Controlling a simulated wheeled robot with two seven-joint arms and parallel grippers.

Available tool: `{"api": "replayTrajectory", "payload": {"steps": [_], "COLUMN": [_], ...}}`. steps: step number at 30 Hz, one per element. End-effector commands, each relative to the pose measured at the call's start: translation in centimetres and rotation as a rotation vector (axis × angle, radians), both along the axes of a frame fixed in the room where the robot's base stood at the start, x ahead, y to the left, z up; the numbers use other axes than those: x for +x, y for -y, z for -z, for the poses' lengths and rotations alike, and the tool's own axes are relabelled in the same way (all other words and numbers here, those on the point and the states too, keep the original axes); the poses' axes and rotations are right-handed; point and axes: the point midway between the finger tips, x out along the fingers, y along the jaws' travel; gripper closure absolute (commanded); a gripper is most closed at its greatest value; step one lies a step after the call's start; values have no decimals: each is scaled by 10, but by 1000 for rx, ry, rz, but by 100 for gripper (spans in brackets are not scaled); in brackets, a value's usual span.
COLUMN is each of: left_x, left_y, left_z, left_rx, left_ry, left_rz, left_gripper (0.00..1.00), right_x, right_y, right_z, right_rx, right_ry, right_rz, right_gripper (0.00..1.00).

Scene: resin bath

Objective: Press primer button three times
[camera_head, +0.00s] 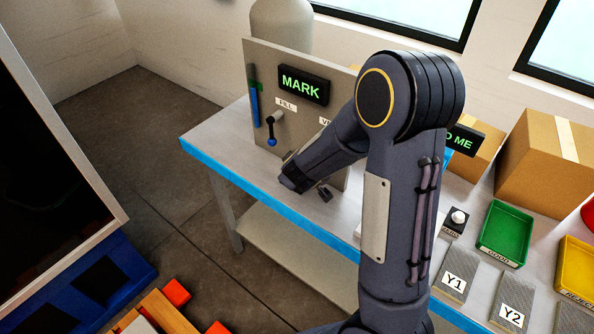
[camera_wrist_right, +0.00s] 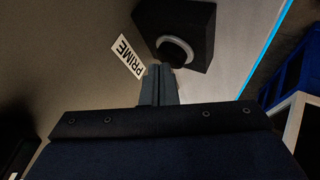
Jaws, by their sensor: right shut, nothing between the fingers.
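The primer button shows in the right wrist view as a pale ring (camera_wrist_right: 175,50) with a dark middle on a black box (camera_wrist_right: 188,22). A white PRIME label (camera_wrist_right: 127,57) is beside it on the panel. My right gripper (camera_wrist_right: 157,70) is shut and empty, and its fingertips overlap the lower left edge of the ring in that view. I cannot tell if they touch it. In the head view my right arm reaches across to the grey panel (camera_head: 258,90), and the button cannot be made out there. My left gripper is not in view.
The panel carries a green MARK display (camera_head: 303,85), a FILL valve handle (camera_head: 271,130) and a blue level gauge (camera_head: 255,100). A green tray (camera_head: 505,233), a yellow tray (camera_head: 577,268) and cardboard boxes (camera_head: 548,160) stand right on the blue-edged table (camera_head: 215,150).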

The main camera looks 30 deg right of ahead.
Motion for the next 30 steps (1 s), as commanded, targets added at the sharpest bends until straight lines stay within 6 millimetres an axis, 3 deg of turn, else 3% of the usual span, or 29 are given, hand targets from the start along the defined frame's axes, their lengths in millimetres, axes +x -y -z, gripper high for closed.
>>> {"api": "replayTrajectory", "payload": {"steps": [16, 30], "left_x": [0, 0], "left_y": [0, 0], "left_z": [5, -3], "left_rx": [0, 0], "left_ry": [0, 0], "left_rz": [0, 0], "left_gripper": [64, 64], "right_x": [0, -1], "right_y": [0, 0], "right_z": [8, 1], "right_rx": [0, 0], "right_ry": [-1, -2], "right_rz": [1, 1], "right_gripper": [100, 100]}}
